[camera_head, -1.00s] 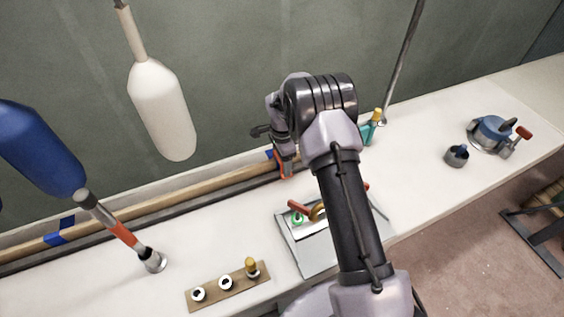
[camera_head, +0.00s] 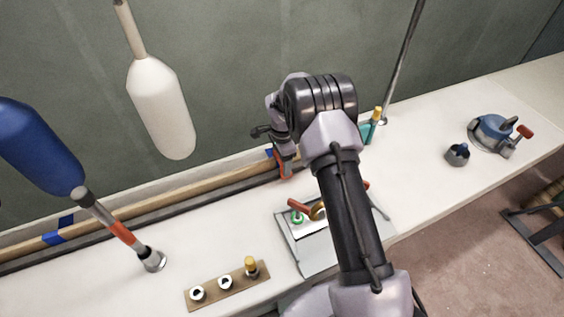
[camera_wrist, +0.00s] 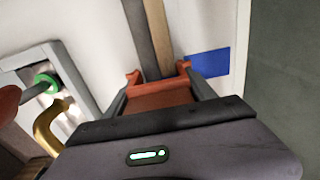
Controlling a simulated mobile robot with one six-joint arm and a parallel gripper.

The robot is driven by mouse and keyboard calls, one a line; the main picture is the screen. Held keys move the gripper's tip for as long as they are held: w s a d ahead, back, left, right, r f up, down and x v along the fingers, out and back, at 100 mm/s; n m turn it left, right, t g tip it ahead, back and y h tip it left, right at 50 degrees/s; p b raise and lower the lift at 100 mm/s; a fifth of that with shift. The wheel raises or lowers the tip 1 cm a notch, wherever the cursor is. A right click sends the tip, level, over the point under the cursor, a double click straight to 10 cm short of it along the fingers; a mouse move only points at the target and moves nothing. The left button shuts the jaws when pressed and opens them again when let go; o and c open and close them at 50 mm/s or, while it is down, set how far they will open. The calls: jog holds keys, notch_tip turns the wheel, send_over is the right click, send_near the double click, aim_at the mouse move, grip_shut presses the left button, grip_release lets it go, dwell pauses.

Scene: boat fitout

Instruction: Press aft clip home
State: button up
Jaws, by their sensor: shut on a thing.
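My gripper (camera_wrist: 160,92) is shut on an orange clip (camera_wrist: 157,101) with two hooked prongs. In the wrist view the prongs point at the wooden rail (camera_wrist: 160,38), which runs away from between them. I cannot tell whether the clip touches the rail or is seated on it. A blue patch (camera_wrist: 208,62) lies just right of the right prong. In the head view the orange clip (camera_head: 285,170) shows below my wrist, at the long rail (camera_head: 190,194) along the wall. My arm hides part of the rail there.
A grey tray (camera_head: 318,262) with a red-handled tool and green ring lies below my arm. A wooden strip (camera_head: 232,289) with round fittings is front left. White (camera_head: 162,110) and blue (camera_head: 35,150) fenders hang left. A blue winch-like fitting (camera_head: 492,130) stands right.

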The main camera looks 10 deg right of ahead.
jog(key=shift+s+f, duration=0.1)
jog(key=shift+f, duration=0.25)
jog(key=o, duration=1.9)
jog(key=shift+r, duration=0.1)
